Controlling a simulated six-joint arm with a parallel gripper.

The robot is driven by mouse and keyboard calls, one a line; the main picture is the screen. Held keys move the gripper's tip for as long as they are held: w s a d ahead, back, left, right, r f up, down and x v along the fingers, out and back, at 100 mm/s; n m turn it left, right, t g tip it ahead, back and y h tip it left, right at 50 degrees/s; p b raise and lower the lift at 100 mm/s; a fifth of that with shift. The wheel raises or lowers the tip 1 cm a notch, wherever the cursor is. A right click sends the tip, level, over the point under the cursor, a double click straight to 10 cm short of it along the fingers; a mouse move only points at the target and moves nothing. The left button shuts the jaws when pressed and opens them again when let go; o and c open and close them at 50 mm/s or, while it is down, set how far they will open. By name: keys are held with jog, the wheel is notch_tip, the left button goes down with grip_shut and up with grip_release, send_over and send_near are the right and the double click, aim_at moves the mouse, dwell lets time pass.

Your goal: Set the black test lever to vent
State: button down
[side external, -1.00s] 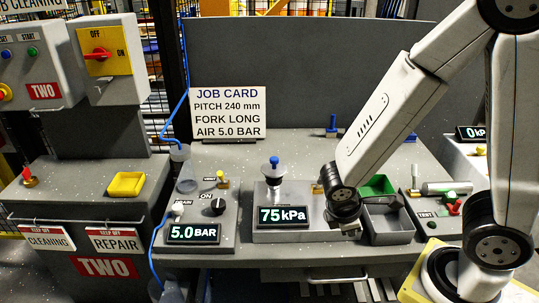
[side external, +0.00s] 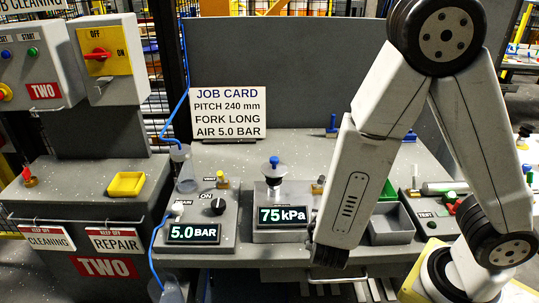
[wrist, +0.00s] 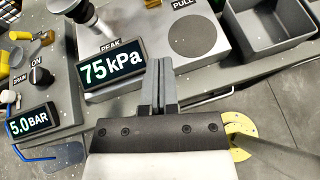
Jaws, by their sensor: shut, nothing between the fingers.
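A small label that seems to read TEST (side external: 425,213) sits on the grey unit at the right of the bench in the side view. A small black part (side external: 432,224) shows just below it; I cannot tell whether it is the test lever or how it is set. Neither shows in the wrist view. My gripper (wrist: 158,84) is shut and empty in the wrist view, its fingers in front of the gauge unit with the 75 kPa display (wrist: 112,66). In the side view my forearm covers most of the gripper.
The 5.0 BAR panel (side external: 193,233) with a black ON knob (side external: 218,206) stands left of the gauge unit. An empty grey bin (side external: 391,224) and a green bin (side external: 388,190) lie right of my forearm. A job card (side external: 228,112) stands at the back.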

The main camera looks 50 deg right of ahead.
jog(key=shift+w+a+n+t, duration=0.2)
jog(key=shift+a+n+t, duration=0.1)
jog(key=shift+t, duration=0.1)
jog(key=shift+d, duration=0.1)
send_near(321, 182)
jog(key=f, duration=0.1)
jog(key=d+f, duration=0.1)
jog(key=w+f, duration=0.1)
jog(key=f, duration=0.1)
jog(key=shift+w+d, duration=0.1)
jog(key=shift+d, duration=0.15)
jog(key=shift+w+d+r, duration=0.25)
jog(key=shift+w+d, duration=0.1)
jog(key=shift+d, duration=0.15)
jog(key=shift+w+d+r, duration=0.25)
jog(key=shift+w+d, duration=0.05)
jog(key=shift+d, duration=0.15)
jog(key=shift+w+d+r, duration=0.3)
jog(key=shift+w+d, duration=0.15)
jog(key=shift+d, duration=0.1)
